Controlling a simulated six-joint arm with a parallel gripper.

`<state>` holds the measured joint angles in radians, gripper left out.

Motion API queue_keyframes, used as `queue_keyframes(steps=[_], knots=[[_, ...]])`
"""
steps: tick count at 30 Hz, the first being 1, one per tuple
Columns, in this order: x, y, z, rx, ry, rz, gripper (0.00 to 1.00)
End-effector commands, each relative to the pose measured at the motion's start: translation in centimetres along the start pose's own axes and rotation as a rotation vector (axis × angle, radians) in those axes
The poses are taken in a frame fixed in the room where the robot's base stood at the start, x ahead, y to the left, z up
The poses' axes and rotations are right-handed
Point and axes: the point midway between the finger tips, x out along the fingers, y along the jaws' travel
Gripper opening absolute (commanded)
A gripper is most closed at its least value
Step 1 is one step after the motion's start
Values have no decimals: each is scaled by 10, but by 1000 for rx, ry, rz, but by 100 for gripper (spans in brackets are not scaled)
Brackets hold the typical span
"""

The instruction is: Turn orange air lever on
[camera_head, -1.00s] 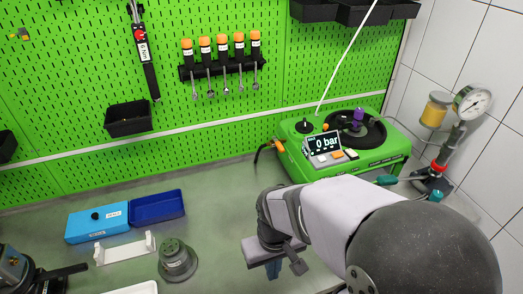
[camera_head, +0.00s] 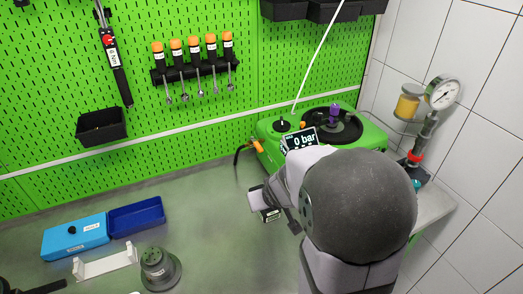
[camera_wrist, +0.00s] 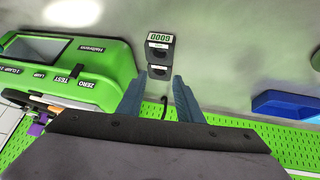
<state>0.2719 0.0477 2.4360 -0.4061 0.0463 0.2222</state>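The orange air lever (camera_head: 258,146) is at the left end of the green pump testbench (camera_head: 375,136), beside a black hose. The bench's screen (camera_head: 301,140) reads 0 bar. My gripper (camera_head: 262,203) is in front of and below the lever, apart from it, partly hidden by my wrist. In the wrist view my gripper (camera_wrist: 160,88) is open and empty, with its two blue-grey fingers apart. The green testbench (camera_wrist: 100,75) lies to its left there, with a small orange part (camera_wrist: 52,108) that I cannot surely identify as the lever.
A pressure gauge (camera_head: 442,93) stands at the right by the tiled wall. Blue boxes (camera_head: 137,216) and a grey round part (camera_head: 158,268) are on the left.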

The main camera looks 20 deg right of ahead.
Motion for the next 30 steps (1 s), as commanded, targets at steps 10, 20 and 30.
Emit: queue_keyframes(steps=[10,20,30], knots=[[15,46,-100,16,450,-97,33],[7,50,-122,13,578,-180,33],[16,47,-129,10,579,-182,33]])
